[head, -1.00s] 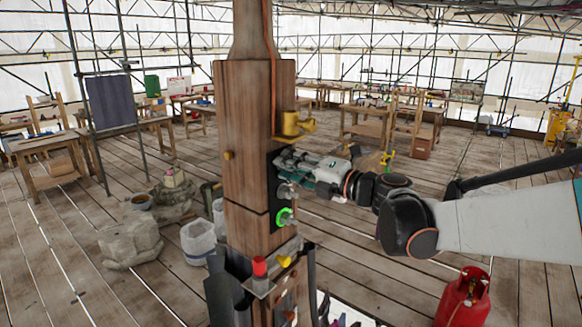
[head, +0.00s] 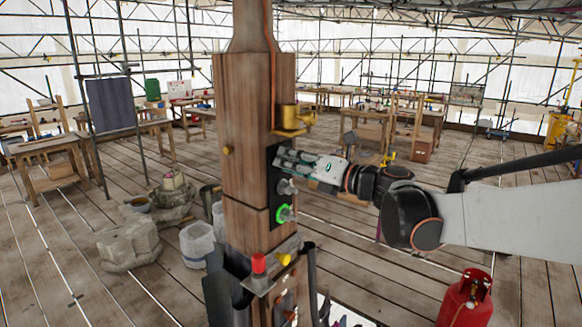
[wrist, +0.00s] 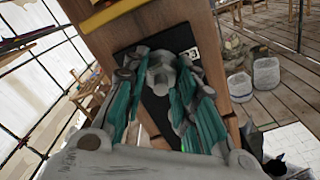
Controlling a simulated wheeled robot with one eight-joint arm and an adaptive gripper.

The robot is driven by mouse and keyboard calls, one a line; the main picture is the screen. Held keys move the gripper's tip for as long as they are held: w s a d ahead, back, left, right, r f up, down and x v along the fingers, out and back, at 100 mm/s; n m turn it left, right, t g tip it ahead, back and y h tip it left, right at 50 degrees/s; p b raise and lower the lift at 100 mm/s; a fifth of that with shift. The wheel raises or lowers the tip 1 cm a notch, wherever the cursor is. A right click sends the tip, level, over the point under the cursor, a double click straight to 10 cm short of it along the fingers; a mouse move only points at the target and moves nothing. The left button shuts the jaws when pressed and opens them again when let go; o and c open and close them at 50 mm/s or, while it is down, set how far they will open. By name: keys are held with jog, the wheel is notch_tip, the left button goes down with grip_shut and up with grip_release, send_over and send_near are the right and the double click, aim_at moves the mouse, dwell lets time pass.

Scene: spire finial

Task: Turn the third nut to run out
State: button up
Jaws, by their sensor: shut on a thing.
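A dark plate (head: 274,212) is fixed to the side of the wooden post (head: 243,150). A grey nut (head: 287,188) and a lower nut ringed in bright green (head: 284,214) stick out from it. My gripper (head: 282,160) is at the plate's top, above these two. In the wrist view, my gripper's teal-and-grey fingers (wrist: 165,78) are shut on the grey third nut (wrist: 160,68). The plate (wrist: 150,105) lies behind it, with a white mark that looks like "3" (wrist: 192,53). The fingers hide the nut's sides, and its thread cannot be seen.
A brass bracket (head: 293,120) juts from the post just above my gripper. A red button (head: 259,263) and yellow knob (head: 285,258) stand on a ledge below. A red gas cylinder (head: 466,298) stands at lower right. Plank floor is open to the right.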

jog(key=n+b, duration=0.2)
jog(key=n, duration=0.6)
jog(key=n+b, duration=0.2)
jog(key=n, duration=0.7)
jog(key=shift+w+d, duration=0.15)
jog(key=shift+w, duration=0.05)
jog(key=n, duration=0.6)
jog(key=shift+n+b, duration=0.3)
jog(key=n, duration=0.6)
jog(key=shift+r, duration=0.15)
jog(key=n, duration=0.7)
jog(key=shift+n+b, duration=0.3)
jog(key=shift+b, duration=0.05)
jog(key=n, duration=0.4)
jog(key=shift+s+n, duration=0.15)
jog(key=shift+n, duration=0.15)
jog(key=n, duration=0.4)
jog(key=shift+n, duration=0.4)
jog(key=shift+r, duration=0.1)
